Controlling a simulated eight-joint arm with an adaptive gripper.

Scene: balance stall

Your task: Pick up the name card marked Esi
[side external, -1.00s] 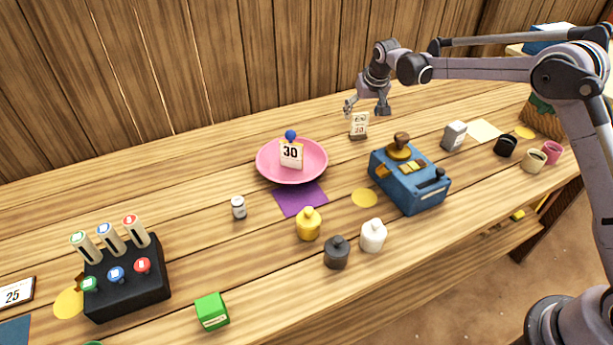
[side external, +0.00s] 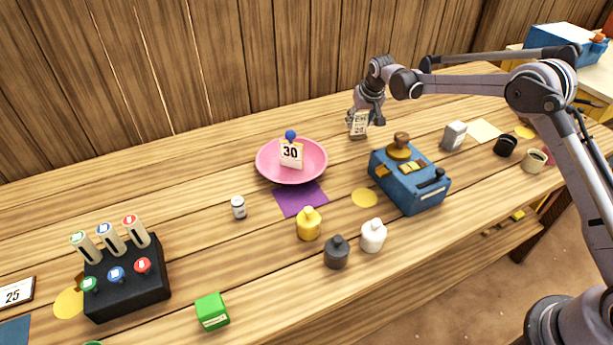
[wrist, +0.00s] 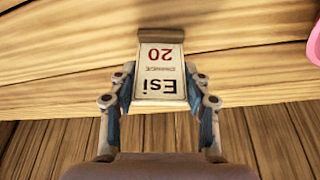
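The name card marked Esi (wrist: 160,75) is white with a red 20 and stands in a small wooden base. In the side external view the card (side external: 359,124) stands upright on the table, behind the blue box. My gripper (wrist: 160,88) has one finger on each side of the card, very close to its edges, and looks open. In the side external view my gripper (side external: 363,112) is at the upper part of the card and partly covers it. Contact between fingers and card is hard to make out.
A pink dish (side external: 265,168) with a card marked 30 (side external: 291,154) stands left of the card. A blue box (side external: 408,185) with a wooden-handled stamp (side external: 400,146) is in front. The table behind the dish is clear.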

